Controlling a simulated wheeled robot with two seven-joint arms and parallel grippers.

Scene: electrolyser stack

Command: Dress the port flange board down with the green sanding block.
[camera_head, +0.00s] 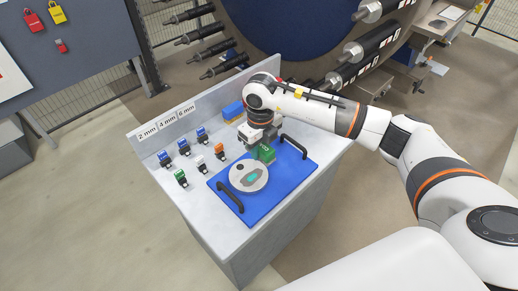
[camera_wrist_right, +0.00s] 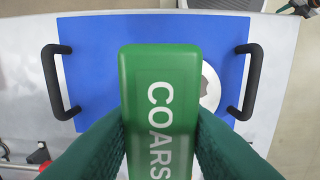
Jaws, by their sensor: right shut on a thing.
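My right gripper (camera_head: 261,146) is shut on the green sanding block (camera_head: 266,154). In the right wrist view the block (camera_wrist_right: 160,85) lies lengthwise between the two dark green fingers, with white letters reading "COARS", the rest cut off. The blue board (camera_head: 232,213) lies on the bench with a black handle at each of two opposite ends.
The grey bench (camera_head: 180,205) has a back strip marked 2 mm, 4 mm and 6 mm. Several small blue, white, orange and green items (camera_head: 183,147) stand left of the board. A blue and orange block (camera_head: 233,110) lies at the back. Black rods (camera_head: 205,45) stick out behind.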

